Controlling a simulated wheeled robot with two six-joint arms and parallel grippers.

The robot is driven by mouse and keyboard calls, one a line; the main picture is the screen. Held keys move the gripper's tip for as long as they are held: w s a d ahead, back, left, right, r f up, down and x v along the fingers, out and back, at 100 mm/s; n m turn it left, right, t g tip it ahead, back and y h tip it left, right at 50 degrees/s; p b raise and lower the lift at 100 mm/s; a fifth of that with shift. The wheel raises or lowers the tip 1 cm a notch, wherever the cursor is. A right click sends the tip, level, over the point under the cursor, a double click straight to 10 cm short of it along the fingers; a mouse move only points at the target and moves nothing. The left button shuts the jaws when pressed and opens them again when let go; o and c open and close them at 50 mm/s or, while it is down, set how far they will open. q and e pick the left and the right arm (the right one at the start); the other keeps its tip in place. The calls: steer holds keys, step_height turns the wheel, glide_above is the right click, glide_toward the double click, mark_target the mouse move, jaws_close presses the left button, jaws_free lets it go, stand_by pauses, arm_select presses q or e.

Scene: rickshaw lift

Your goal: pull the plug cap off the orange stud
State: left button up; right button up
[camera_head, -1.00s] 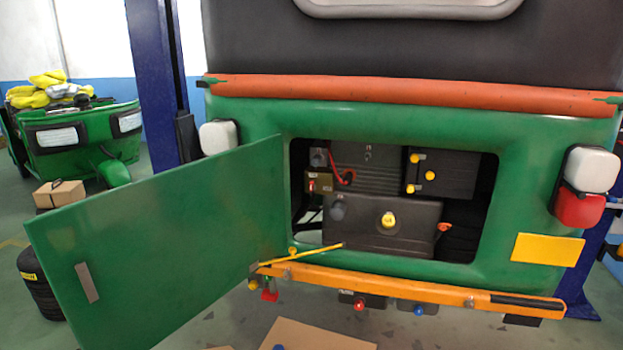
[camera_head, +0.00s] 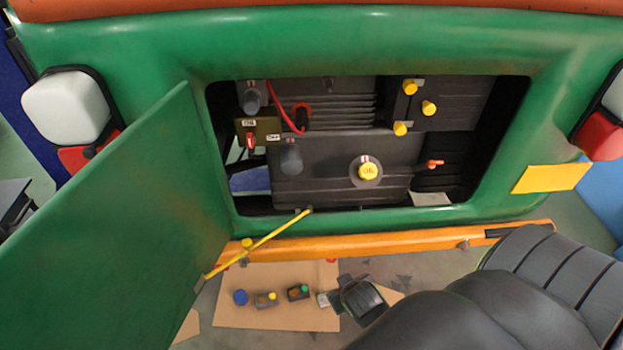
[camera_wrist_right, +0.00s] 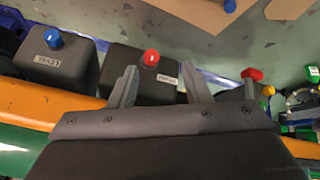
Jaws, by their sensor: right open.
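A dark plug cap (camera_head: 304,119) sits at the end of a red lead (camera_head: 280,108) in the upper part of the open bay. A reddish-orange part shows beside the cap, too small to tell clearly. Another orange stud-like piece (camera_head: 433,164) sticks out right of the yellow cap (camera_head: 368,171). My right gripper (camera_head: 328,300) is low in front of the vehicle, below the orange bumper and well apart from the bay. In the right wrist view its fingers (camera_wrist_right: 160,75) are apart and empty, near a dark box with a red knob (camera_wrist_right: 151,58). My left gripper is out of view.
The green door (camera_head: 120,220) stands open on the left, with a yellow stay (camera_head: 270,238) crossing the bay's lower left corner. The orange bumper (camera_head: 370,238) runs below the opening. A box with a blue knob (camera_wrist_right: 54,38) and a red-handled part (camera_wrist_right: 252,74) flank my right gripper.

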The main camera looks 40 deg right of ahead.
steer(key=w+r+m+t+h, duration=0.1)
steer(key=w+r+t+h, duration=0.15)
steer(key=w+r, duration=0.55)
steer(key=w+r+m+t+h, duration=0.1)
steer(key=w+r+t, duration=0.25)
steer(key=r, duration=0.85)
steer(key=m+t+h+p, duration=0.1)
steer(key=m+t+h, duration=0.2)
steer(key=t, duration=0.1)
glide_toward(303, 128)
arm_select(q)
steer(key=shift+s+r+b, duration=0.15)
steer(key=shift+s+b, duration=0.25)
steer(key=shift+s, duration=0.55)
arm_select(e)
steer(key=shift+x, duration=4.75)
steer(key=c, duration=0.8)
